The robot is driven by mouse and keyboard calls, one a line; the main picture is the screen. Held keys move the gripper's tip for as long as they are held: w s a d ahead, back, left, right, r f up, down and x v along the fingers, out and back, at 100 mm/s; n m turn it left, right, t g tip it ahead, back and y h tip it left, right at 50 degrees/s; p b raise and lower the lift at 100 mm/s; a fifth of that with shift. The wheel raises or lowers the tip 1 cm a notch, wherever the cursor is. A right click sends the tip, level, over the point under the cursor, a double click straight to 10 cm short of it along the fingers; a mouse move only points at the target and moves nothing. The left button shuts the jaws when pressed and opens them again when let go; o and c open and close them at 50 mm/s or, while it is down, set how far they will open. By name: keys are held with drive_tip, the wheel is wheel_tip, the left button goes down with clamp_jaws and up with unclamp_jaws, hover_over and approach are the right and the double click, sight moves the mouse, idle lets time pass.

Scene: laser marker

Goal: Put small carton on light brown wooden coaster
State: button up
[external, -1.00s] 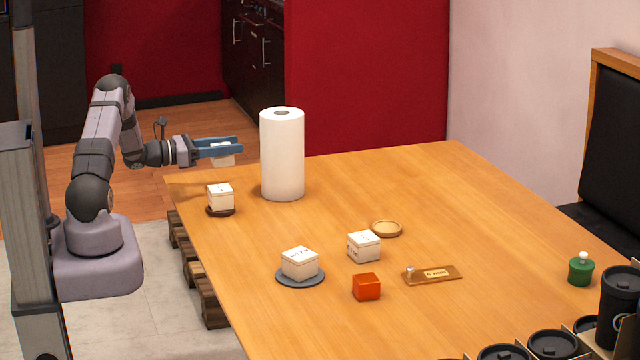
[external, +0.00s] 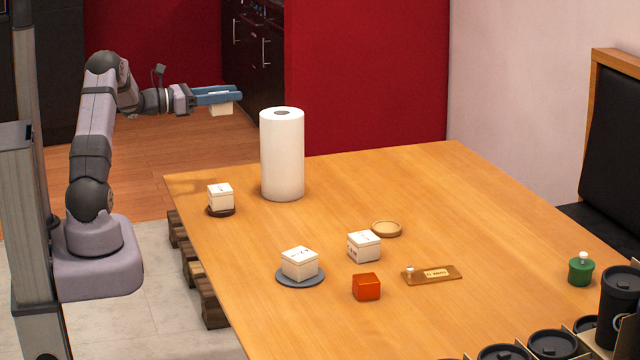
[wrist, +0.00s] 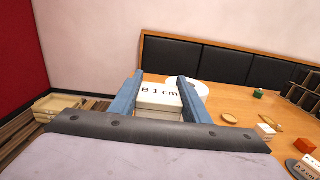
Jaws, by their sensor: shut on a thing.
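My gripper (external: 222,96) is shut on a small white carton (external: 221,109), held high in the air left of the paper towel roll. In the wrist view the carton (wrist: 160,97) sits between the blue fingers (wrist: 158,92) and shows black lettering. The light brown wooden coaster (external: 386,229) lies empty on the table. Another white carton (external: 364,246) stands just in front of it. A white carton (external: 300,263) rests on a grey round coaster (external: 300,281). One more white carton (external: 220,197) rests on a dark brown coaster (external: 221,211).
A tall paper towel roll (external: 282,155) stands near the table's back left. An orange-red cube (external: 366,287) and a wooden tag plate (external: 432,275) lie in front. A green jar (external: 581,270) and black cups (external: 553,343) are at the right. The table's back right is clear.

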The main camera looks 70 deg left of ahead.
wheel_tip(320, 180, up, 8)
drive_tip(key=shift+r, duration=0.15)
drive_tip(key=w+d+f+m+h+b, duration=0.1)
drive_tip(key=w+d+h+b, duration=0.15)
drive_tip(key=w+d, duration=0.65)
drive_tip(key=r+m+g+h+b, duration=0.1)
drive_tip(key=m+h+b, duration=0.25)
drive_tip(key=b, duration=0.45)
hover_over(394, 226)
drive_tip(key=shift+f+b, duration=0.35)
drive_tip(key=shift+f, duration=13.55)
drive_tip(key=shift+f, duration=0.15)
